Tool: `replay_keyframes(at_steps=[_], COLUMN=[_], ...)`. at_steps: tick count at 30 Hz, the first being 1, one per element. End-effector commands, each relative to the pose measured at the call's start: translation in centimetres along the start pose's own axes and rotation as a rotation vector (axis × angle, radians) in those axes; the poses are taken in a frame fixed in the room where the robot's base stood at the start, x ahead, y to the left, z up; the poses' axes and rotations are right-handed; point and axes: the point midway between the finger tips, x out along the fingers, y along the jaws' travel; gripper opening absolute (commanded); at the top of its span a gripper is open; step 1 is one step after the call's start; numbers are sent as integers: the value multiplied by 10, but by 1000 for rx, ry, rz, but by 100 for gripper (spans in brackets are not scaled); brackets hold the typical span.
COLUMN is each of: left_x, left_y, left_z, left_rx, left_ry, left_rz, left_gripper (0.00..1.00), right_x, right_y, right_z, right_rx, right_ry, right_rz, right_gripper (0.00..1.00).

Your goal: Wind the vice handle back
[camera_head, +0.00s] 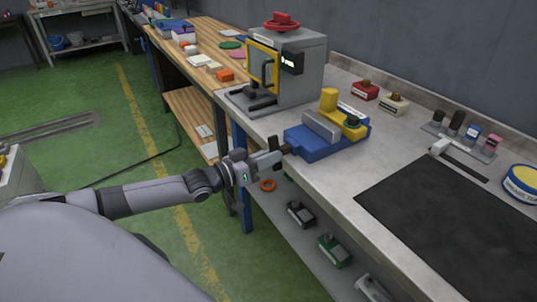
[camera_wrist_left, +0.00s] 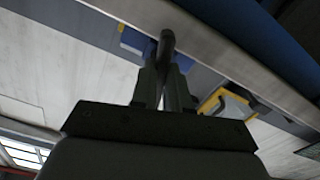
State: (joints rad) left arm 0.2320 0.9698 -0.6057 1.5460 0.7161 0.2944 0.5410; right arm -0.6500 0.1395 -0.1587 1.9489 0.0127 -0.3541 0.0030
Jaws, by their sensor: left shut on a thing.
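The vice has a blue base (camera_head: 325,142) and a yellow jaw part (camera_head: 331,104), and it sits at the front edge of the grey bench. Its dark handle (camera_head: 286,148) sticks out from the vice's left end, past the bench edge. My left gripper (camera_head: 273,156) reaches in from the left and is shut on the handle, partly covering it. In the left wrist view the dark rounded handle (camera_wrist_left: 166,45) rises between the fingertips (camera_wrist_left: 165,78). My right gripper is not in view.
A grey machine with a yellow-framed door (camera_head: 263,66) stands left of the vice. A black mat (camera_head: 450,225) lies to its right. Red and cream boxes (camera_head: 365,90) stand behind. A lower shelf (camera_head: 283,210) holds small items. The green floor left of the bench is largely open.

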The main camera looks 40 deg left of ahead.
Motion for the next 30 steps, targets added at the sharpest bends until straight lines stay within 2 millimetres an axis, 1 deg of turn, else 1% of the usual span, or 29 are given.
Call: replay_keyframes(at_steps=[14, 30], left_x=[0, 0], left_y=[2, 3], left_z=[1, 1], left_rx=[-454, -950], left_ry=[-4, -3], left_rz=[-1, -1], left_gripper=[0, 0], right_x=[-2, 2], right_y=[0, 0], right_z=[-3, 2], right_rx=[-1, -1], right_ry=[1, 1], right_rz=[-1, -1], right_gripper=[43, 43])
